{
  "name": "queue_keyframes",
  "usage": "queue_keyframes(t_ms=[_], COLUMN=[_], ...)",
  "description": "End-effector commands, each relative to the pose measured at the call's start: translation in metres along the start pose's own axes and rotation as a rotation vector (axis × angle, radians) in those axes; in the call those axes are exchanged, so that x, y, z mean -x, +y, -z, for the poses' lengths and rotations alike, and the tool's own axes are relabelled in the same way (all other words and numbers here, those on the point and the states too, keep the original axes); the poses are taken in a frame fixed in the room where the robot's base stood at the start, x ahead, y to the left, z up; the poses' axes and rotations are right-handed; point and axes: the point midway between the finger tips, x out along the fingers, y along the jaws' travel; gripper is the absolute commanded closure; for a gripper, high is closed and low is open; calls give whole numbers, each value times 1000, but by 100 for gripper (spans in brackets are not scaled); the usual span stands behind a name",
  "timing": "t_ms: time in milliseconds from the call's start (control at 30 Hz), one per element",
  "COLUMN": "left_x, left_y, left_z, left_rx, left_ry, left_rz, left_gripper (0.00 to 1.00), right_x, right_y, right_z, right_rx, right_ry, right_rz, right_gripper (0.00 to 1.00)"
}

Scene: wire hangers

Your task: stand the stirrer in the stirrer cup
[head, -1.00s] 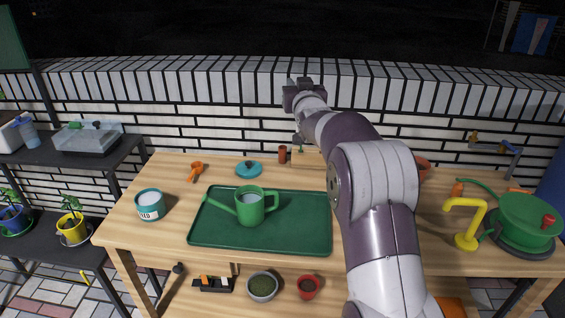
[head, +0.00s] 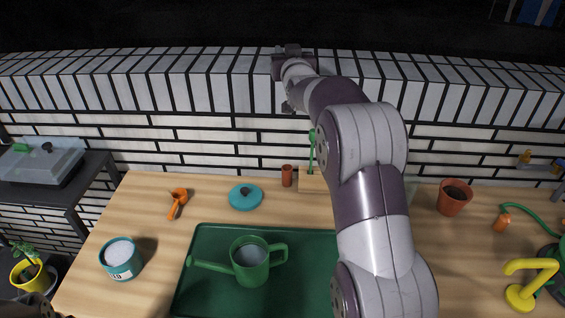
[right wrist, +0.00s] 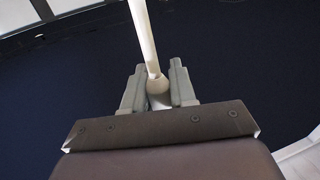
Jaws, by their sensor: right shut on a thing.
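My right gripper (right wrist: 158,68) is shut on a pale cream rod, which looks like the stirrer (right wrist: 143,35). The rod has a rounded bulb between the fingers and runs up out of the right wrist view. In the head view my right gripper (head: 293,58) is high in front of the white brick wall, above the back of the bench; the rod cannot be made out there. A small brown cup (head: 287,176), possibly the stirrer cup, stands upright at the back of the bench, below the gripper in the picture. My left gripper is not in view.
A wooden block (head: 310,184) with a green upright piece stands beside the brown cup. A teal lid (head: 245,197), an orange tool (head: 178,202), a teal tin (head: 122,270), and a green watering can (head: 251,270) on a green tray (head: 205,238) are nearer. A terracotta pot (head: 454,203) stands right.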

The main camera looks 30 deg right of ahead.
Motion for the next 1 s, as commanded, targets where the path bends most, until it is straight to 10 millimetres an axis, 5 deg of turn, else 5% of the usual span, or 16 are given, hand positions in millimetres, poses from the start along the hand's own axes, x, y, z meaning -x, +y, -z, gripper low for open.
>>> queue_keyframes(t_ms=[600, 1000], left_x=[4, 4], left_y=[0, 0], left_z=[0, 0], left_rx=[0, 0], left_ry=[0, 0], left_rz=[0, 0], left_gripper=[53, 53], right_x=[1, 1], right_y=[1, 2], right_z=[-199, -262], right_rx=[0, 0], right_ry=[-5, -4], right_rz=[-1, 0], right_gripper=[100, 100])
